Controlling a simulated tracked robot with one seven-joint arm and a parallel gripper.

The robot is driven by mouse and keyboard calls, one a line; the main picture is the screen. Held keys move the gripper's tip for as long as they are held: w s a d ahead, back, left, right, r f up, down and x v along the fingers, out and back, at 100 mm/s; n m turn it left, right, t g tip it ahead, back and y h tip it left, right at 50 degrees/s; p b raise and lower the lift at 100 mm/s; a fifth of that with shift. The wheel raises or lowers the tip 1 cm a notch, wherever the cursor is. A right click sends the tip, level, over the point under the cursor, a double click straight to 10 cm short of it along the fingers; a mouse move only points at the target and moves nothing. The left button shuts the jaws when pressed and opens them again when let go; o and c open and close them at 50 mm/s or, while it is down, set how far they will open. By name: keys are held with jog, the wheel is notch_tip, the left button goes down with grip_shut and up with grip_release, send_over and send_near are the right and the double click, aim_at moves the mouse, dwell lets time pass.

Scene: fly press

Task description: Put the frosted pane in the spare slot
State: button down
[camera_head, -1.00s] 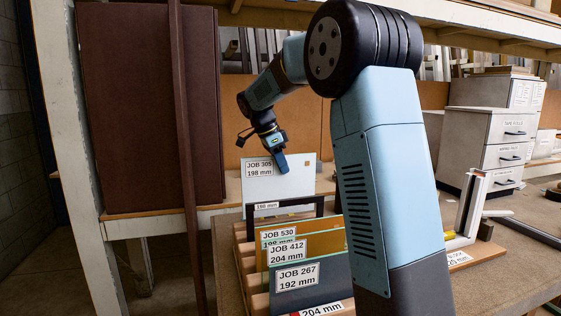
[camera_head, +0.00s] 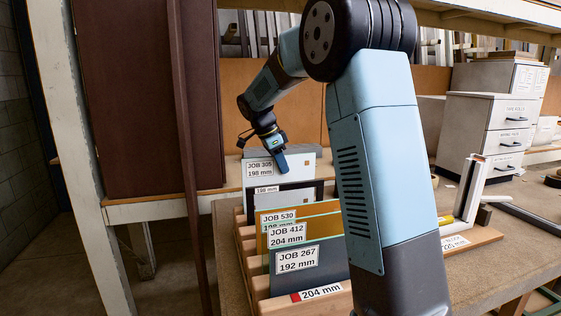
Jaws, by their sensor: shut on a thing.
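The pale, whitish pane labelled JOB 305, 198 mm (camera_head: 300,171) stands roughly upright at the back of the rack. My gripper (camera_head: 282,168) is shut on its top edge. The wooden rack (camera_head: 247,262) holds panes labelled JOB 530 (camera_head: 318,211), JOB 412 (camera_head: 325,232) and JOB 267 (camera_head: 325,262) in front. A 204 mm label (camera_head: 321,291) is on its front.
My own arm hides the rack's right side. A white angled frame (camera_head: 469,195) stands on a board at the right. A grey drawer unit (camera_head: 487,130) is at the back right. A brown upright post (camera_head: 184,150) and large brown panels (camera_head: 140,100) stand at the left.

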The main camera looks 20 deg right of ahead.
notch_tip(320, 180, down, 6)
jog(key=c, duration=1.1)
grip_release()
jog(key=shift+f, duration=0.1)
jog(key=v, duration=1.3)
jog(key=shift+a+r, duration=0.1)
jog(key=shift+r, duration=0.25)
